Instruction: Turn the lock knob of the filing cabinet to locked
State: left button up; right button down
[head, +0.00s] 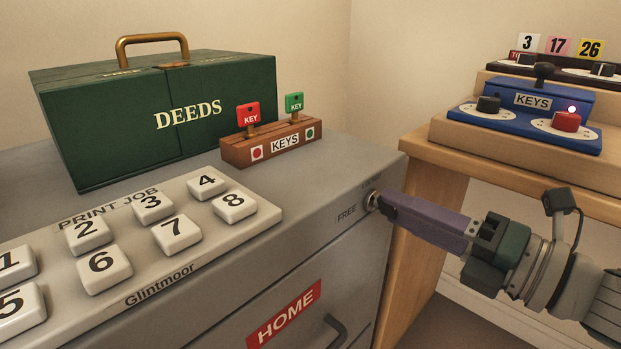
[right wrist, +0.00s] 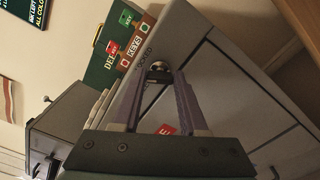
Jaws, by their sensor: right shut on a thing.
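The filing cabinet (head: 300,222) is grey, with its front face turned to the right. Its round metal lock knob (head: 371,201) sits near the top right corner of that face. "FREE" is printed to the knob's left; a small label above it is too small to read. My right gripper (head: 381,203) comes in from the right with its purple fingers shut on the knob. In the right wrist view the fingertips close in on the lock knob (right wrist: 158,70) from both sides. The fingers hide part of the knob, and I cannot tell which way it points. My left gripper is not in view.
On the cabinet top are a green DEEDS box (head: 160,115), a wooden key rack (head: 272,142) and a PRINT JOB button panel (head: 120,235). A HOME drawer label (head: 284,314) is below. A wooden desk (head: 425,150) with a blue KEYS box (head: 535,100) stands close on the right.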

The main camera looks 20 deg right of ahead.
jog(key=shift+m+p, duration=0.8)
jog(key=shift+m, duration=2)
jog(key=shift+f, duration=0.1)
jog(key=shift+c, duration=2.2)
grip_release()
jog(key=p+v, duration=0.1)
jog(key=v, duration=0.9)
